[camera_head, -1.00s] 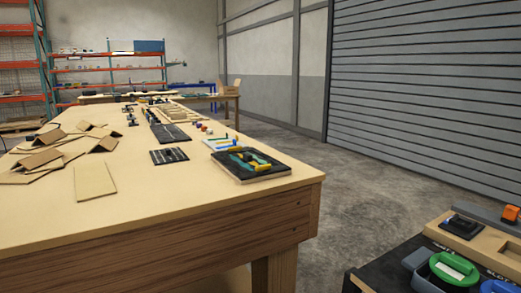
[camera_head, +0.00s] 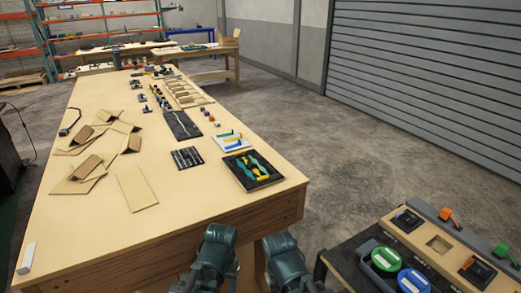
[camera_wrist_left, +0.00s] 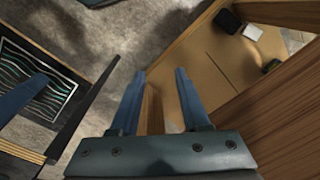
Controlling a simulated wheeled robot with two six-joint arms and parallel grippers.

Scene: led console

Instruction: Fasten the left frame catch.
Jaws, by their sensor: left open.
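The wooden console (camera_head: 432,250) stands low at the right in the head view. Small orange parts stand on it, one towards the back (camera_head: 446,214) and one nearer (camera_head: 467,263). They are too small to tell which is the left frame catch, or whether it is fastened. My left gripper (camera_wrist_left: 158,88) is open and empty in the left wrist view, its two blue fingers apart over the floor and a brown board. In the head view my two arms show only as dark links at the bottom edge. The right gripper's fingers are not visible.
The long wooden table (camera_head: 100,225) fills the left, with cardboard pieces and a black tray (camera_head: 252,170) of teal and yellow parts. A green round container (camera_head: 385,259) and a blue one (camera_head: 412,281) sit beside the console. Bare floor (camera_head: 345,160) lies between table and console.

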